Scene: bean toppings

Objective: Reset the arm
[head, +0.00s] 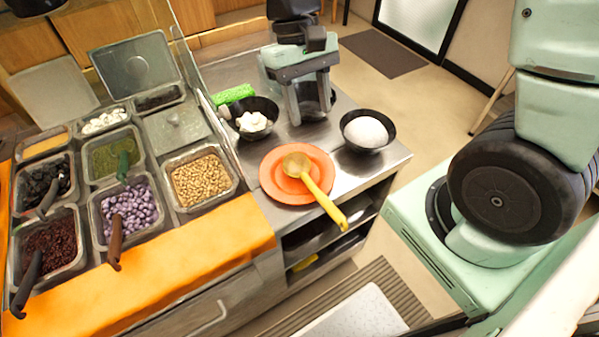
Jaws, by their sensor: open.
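Part of my arm, pale green with a large black round joint, stands at the right and leaves the picture at the top. A yellow ladle (322,196) rests on an orange plate (268,179) on the steel counter, its handle reaching past the counter's front edge. A black bowl (351,142) with a white mound (367,131) stands right of the plate. Another black bowl (265,105) holds white pieces (251,121). Nothing shows my gripper touching any of these.
At the left, several topping tubs, one with tan beans (201,181) and one with purple pieces (130,208), sit behind an orange counter edge (170,270). Floor is open at the upper right.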

